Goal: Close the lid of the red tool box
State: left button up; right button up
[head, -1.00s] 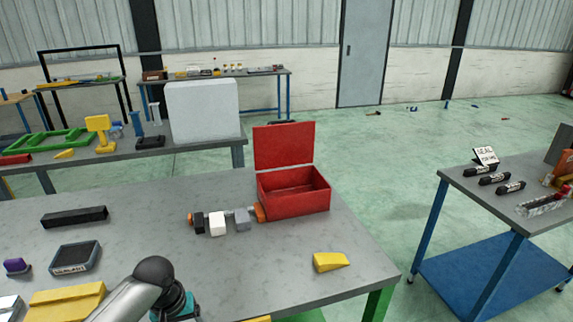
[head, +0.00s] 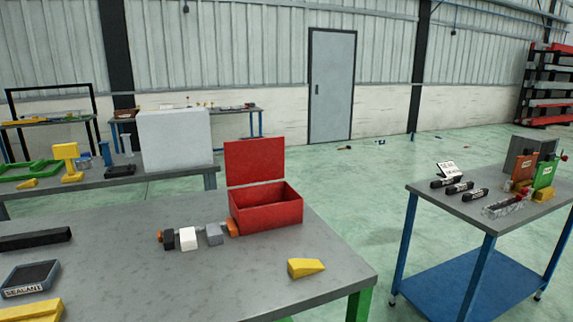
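The red tool box (head: 268,213) stands near the far right edge of the grey table in front of me. Its red lid (head: 255,162) is open and stands upright along the back side of the box. The inside that shows looks empty. Neither of my grippers shows in the head view.
Left of the box lies a row of small black, white and grey pieces (head: 188,239) with orange ends. A yellow wedge (head: 306,267) lies by the table's right edge. A sealant tray (head: 31,278) lies front left. Bare tabletop (head: 150,280) is between. A blue-legged table (head: 480,212) stands right.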

aim_at(248, 160)
jog(key=z, duration=0.4)
jog(key=l+z, duration=0.1)
jog(key=z, duration=0.25)
jog(key=i+z, duration=0.1)
jog(key=z, duration=0.7)
jog(key=i, duration=0.7)
jog(key=i+l, duration=0.15)
jog(key=i, duration=0.6)
jog(key=i+j+u, duration=0.2)
jog(key=i+u, duration=0.2)
jog(key=i+j+u, duration=0.1)
jog(key=i+u, duration=0.2)
jog(key=u, duration=0.15)
jog(key=i+u, duration=0.4)
jog(key=i+l+u, duration=0.2)
jog(key=u, duration=0.2)
jog(key=i+j+u, duration=0.2)
jog(key=i, duration=0.45)
jog(key=i+u, duration=0.25)
jog(key=i, duration=0.4)
jog(key=i+l+u, duration=0.2)
jog(key=i, duration=0.5)
jog(key=i+l+u, duration=0.25)
jog(key=i, duration=0.4)
jog(key=j+u, duration=0.1)
jog(key=u, duration=1.55)
